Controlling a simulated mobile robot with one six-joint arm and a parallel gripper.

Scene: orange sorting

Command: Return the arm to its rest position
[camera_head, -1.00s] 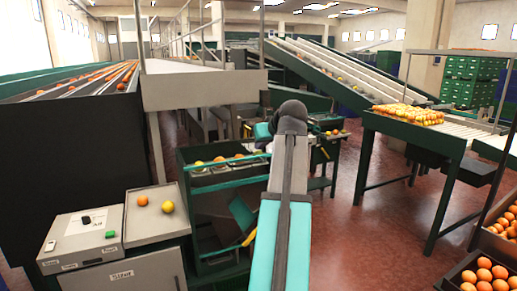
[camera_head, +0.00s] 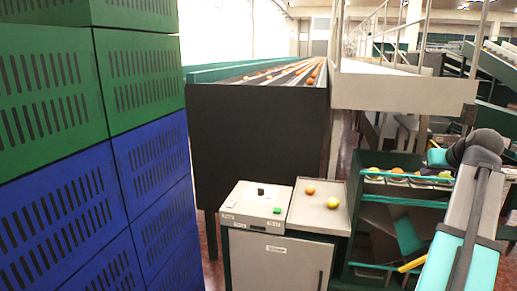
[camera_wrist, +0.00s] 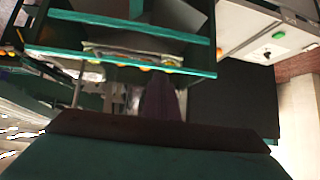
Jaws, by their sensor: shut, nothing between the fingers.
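My arm reaches in from the lower right of the head view, with its dark wrist joint (camera_head: 480,150) in front of the green sorting stand. A teal part of my gripper (camera_head: 437,157) shows just left of the wrist; the fingers are hard to make out there. In the wrist view, the teal and dark gripper body fills the bottom, and the narrow dark fingers (camera_wrist: 162,98) are together with nothing held. The green stand (camera_head: 358,222) has several compartments with oranges and yellow fruit along its top. My gripper is over or near this stand; contact cannot be told.
Stacked green and blue crates (camera_head: 60,160) fill the left. A grey cabinet (camera_head: 275,262) carries a control panel (camera_head: 250,206) and a tray (camera_head: 337,216) with an orange and a yellow fruit. A dark-sided conveyor (camera_head: 250,135) stands behind. Some red floor shows low between crates and cabinet.

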